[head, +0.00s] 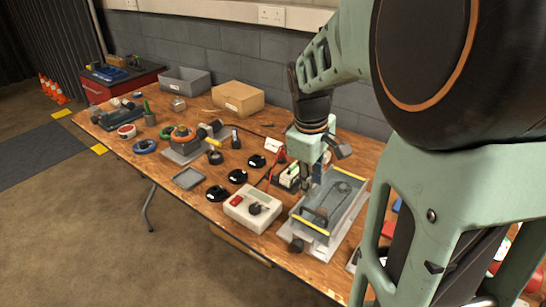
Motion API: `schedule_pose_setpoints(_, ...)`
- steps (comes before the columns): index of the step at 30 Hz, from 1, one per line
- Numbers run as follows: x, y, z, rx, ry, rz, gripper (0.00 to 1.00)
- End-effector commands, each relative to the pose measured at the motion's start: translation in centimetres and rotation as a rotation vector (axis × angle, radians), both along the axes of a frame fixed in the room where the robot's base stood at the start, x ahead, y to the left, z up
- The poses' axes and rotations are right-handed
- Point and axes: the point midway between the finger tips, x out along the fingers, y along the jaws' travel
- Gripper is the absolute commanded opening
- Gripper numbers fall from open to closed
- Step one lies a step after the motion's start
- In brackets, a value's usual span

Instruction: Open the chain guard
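The chain guard (327,192) is a greyish, see-through-looking cover with yellow edge strips. It lies over a pale base plate (293,232) near the table's front edge, right of centre, and looks closed. A dark handle-like bar (312,216) shows near its front end. Dark round chain parts (343,187) show towards its back. My gripper (306,182) points down at the guard's back left side, close to its edge. I cannot tell whether it touches the guard. Its fingers are small and partly merged with things behind, so their opening is unclear.
A white control box (252,208) with a red button and a dark knob stands left of the guard. A battery-like block (288,178) with red and black leads sits close to my gripper. A cardboard box (238,98) stands at the back.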

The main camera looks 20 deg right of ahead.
Motion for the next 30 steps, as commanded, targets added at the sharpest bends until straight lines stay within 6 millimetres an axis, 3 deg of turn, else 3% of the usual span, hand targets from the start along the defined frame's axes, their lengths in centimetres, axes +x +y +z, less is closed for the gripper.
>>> schedule_pose_setpoints(5, 0.3, -0.1, -1.7, -0.003, 0.004, 0.016, 0.25)
schedule_pose_setpoints(18, 1.2, -1.3, -9.3, -0.002, 0.003, 0.014, 0.25)
schedule_pose_setpoints(30, 1.4, -1.5, -10.6, -0.003, 0.000, 0.014, 0.25)
